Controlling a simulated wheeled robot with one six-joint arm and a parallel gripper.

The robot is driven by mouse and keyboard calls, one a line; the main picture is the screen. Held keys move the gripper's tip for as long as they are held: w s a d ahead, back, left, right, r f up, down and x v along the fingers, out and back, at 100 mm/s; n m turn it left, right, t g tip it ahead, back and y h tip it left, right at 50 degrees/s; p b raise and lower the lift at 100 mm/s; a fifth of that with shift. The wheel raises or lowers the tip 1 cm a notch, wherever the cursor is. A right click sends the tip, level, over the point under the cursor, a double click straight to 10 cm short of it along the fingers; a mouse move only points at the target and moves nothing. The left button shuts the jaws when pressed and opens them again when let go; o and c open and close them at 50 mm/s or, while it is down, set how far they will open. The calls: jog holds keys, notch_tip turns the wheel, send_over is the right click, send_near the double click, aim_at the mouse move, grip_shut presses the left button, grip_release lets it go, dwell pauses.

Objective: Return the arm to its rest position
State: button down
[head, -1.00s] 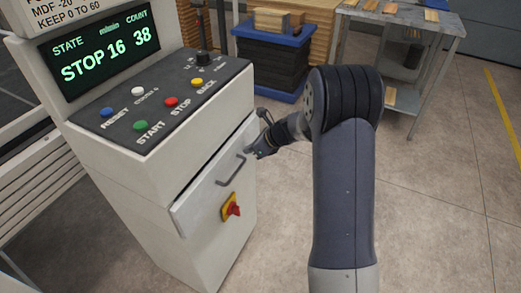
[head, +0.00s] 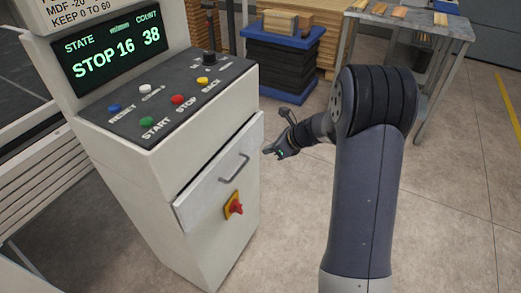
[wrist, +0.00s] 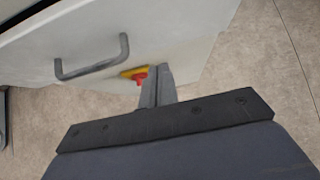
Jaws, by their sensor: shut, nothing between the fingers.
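My gripper (head: 268,153) is at the end of my folded-out arm, just right of the control cabinet (head: 215,235) in the head view. It is apart from the cabinet front and holds nothing. In the wrist view my gripper's fingers (wrist: 158,72) are together, seen against the cabinet front. The drawer handle (head: 235,168) is on the cabinet's front panel, left of my gripper; it also shows in the wrist view (wrist: 92,62). A red rotary switch on a yellow plate (head: 234,205) sits below the handle.
The control panel (head: 150,115) has several coloured buttons, and its display (head: 112,52) reads STOP 16 38. A blue-topped stack (head: 285,50) and a grey workbench (head: 410,22) with wood pieces stand behind. The floor (head: 450,215) to the right is clear.

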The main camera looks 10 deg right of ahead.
jog(key=v, duration=0.7)
send_near(247, 152)
jog(key=f+x, duration=0.1)
jog(key=x, duration=0.4)
jog(key=shift+w+a+r, duration=0.15)
jog(key=shift+r, duration=0.2)
dwell(0.4)
